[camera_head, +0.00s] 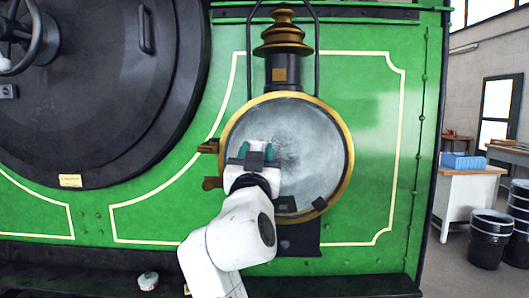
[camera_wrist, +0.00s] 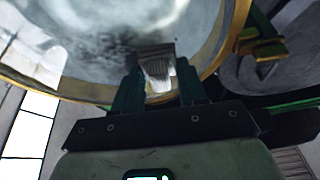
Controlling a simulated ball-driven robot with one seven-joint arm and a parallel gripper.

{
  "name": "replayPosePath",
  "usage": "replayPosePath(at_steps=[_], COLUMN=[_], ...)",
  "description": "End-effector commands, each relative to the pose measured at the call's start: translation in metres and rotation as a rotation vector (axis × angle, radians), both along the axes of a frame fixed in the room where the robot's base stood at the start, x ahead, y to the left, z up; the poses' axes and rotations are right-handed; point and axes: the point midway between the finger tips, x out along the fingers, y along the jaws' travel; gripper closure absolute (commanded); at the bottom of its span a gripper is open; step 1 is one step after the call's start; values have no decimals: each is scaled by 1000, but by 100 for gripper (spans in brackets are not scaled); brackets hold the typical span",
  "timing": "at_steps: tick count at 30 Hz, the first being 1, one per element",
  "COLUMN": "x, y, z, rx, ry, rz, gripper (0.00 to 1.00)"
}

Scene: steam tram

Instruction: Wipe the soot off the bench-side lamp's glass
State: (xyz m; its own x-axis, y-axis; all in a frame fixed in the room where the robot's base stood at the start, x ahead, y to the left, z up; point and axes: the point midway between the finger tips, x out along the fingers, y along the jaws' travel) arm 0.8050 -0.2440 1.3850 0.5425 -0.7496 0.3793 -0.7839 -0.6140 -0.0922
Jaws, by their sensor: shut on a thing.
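The lamp (camera_head: 284,75) on the green tram front, on the side towards the bench, has a brass rim, a dark chimney and a round glass (camera_head: 318,130). The glass looks hazy grey, with mottled darker smudges around its middle; its lower left is hidden behind my arm. My gripper (camera_head: 257,152) is in front of the left part of the glass. In the wrist view its teal fingers are shut on a small pale, ribbed cloth-like thing (camera_wrist: 158,75), close to the glass near the rim. I cannot tell whether it touches the glass.
Brass fittings (camera_head: 209,146) stick out left of the lamp. A large dark round door (camera_head: 105,90) fills the left. At the right, beyond the tram's edge, stand a bench (camera_head: 465,195) with a blue box (camera_head: 464,161) and black bins (camera_head: 489,240) on the floor.

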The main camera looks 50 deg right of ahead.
Motion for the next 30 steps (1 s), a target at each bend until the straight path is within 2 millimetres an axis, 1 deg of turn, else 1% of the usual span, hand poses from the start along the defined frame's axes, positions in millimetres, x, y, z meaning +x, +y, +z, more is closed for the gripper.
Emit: replayPosePath(at_steps=[1, 3, 18, 26, 30], x=[-1, -1, -29, -35, -43], y=[1, 0, -24, -30, -36], z=[5, 6, 6, 6, 6], rx=[0, 0, -1, -1, 0], ry=[-1, -1, -2, -2, -1], rz=[0, 0, -2, -3, -3], gripper=[83, 83, 83, 83, 83])
